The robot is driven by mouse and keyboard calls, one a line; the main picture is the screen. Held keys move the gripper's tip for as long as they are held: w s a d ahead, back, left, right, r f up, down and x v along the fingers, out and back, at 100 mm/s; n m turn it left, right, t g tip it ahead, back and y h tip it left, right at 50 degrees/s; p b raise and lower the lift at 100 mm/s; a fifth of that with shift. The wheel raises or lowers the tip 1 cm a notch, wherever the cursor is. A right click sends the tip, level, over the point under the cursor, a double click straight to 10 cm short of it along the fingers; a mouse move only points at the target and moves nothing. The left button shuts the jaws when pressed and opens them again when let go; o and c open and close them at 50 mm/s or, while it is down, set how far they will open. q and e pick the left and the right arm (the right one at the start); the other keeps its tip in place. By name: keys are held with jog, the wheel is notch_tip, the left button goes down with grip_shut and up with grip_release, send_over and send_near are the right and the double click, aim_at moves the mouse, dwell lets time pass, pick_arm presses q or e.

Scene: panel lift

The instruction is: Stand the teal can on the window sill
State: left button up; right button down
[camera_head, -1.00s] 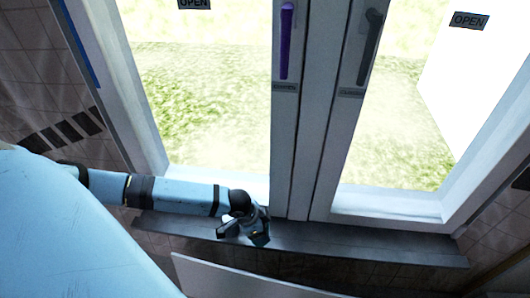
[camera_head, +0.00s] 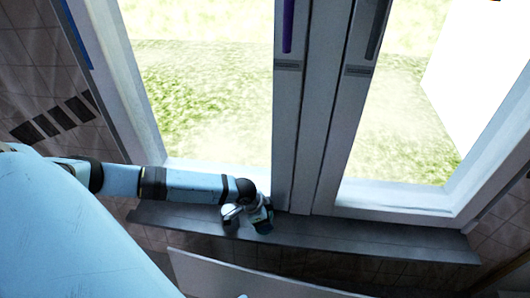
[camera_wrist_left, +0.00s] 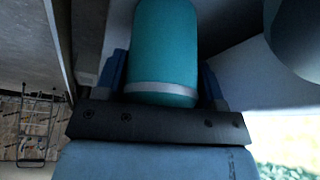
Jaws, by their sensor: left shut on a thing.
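The teal can (camera_wrist_left: 165,50) with a pale band sits between the two fingers of my left gripper (camera_wrist_left: 165,80) in the left wrist view. The gripper is shut on it. In the head view my left gripper (camera_head: 248,214) is over the dark window sill (camera_head: 350,235), near the middle of the window. The can is small and mostly hidden there by the gripper. I cannot tell whether the can touches the sill. My right gripper is not in view.
The window has two panes with a purple handle (camera_head: 288,25) and a dark handle (camera_head: 377,28) on the middle frame. A pale panel (camera_head: 250,277) lies below the sill. The sill to the right of the gripper is clear.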

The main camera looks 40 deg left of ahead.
pick_arm(q)
jog(key=o, duration=0.8)
jog(key=shift+c, duration=0.2)
